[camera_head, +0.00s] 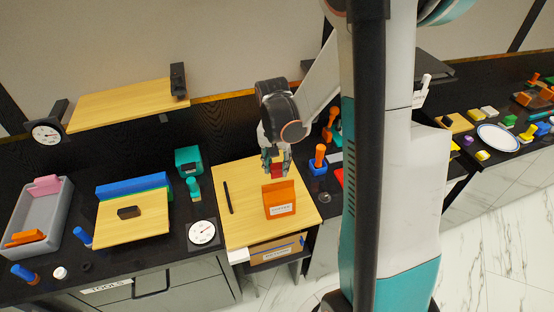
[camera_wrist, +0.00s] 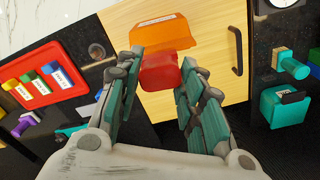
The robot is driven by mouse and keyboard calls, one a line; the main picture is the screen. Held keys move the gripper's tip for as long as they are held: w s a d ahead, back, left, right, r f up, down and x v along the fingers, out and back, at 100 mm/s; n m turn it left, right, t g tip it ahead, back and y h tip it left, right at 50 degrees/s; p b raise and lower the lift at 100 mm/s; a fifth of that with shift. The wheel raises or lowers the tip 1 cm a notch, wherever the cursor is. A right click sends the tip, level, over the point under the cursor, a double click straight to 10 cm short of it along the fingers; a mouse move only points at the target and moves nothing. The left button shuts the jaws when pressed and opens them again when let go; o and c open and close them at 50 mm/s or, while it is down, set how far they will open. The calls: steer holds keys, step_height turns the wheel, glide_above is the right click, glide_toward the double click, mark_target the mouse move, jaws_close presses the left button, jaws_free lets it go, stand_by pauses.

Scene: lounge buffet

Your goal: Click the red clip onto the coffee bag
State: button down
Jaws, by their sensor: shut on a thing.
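The orange coffee bag (camera_head: 280,200) stands on a light wooden board (camera_head: 240,232), its white label facing the front. In the wrist view the bag (camera_wrist: 160,32) lies just beyond the fingertips. My gripper (camera_head: 275,163) is above the board, right behind the bag's top edge. The red clip (camera_wrist: 158,72) is between its fingers, and my gripper is shut on it. The clip (camera_head: 277,171) is partly hidden by the fingers in the head view. In the wrist view it overlaps the bag's near edge; I cannot tell whether they touch.
A black bar (camera_head: 227,197) lies on the board left of the bag. A dial (camera_head: 202,233) and a teal box (camera_head: 189,161) are further left. An orange-and-blue item (camera_head: 319,160) stands to the right. The board's left front area is clear.

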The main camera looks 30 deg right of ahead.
mark_target(277, 173)
steer(key=shift+f, duration=0.1)
steer(key=shift+f+b, duration=0.15)
steer(key=shift+b, duration=0.25)
steer(key=shift+f+b, duration=1.3)
steer(key=shift+f, duration=0.1)
steer(key=shift+f+b, duration=0.15)
steer(key=shift+b, duration=0.3)
stand_by(0.3)
steer(key=shift+f+b, duration=0.3)
steer(key=shift+f, duration=0.1)
steer(key=shift+d+f+b, duration=0.1)
steer(key=shift+f+b, duration=0.5)
steer(key=c, duration=1)
jaws_free()
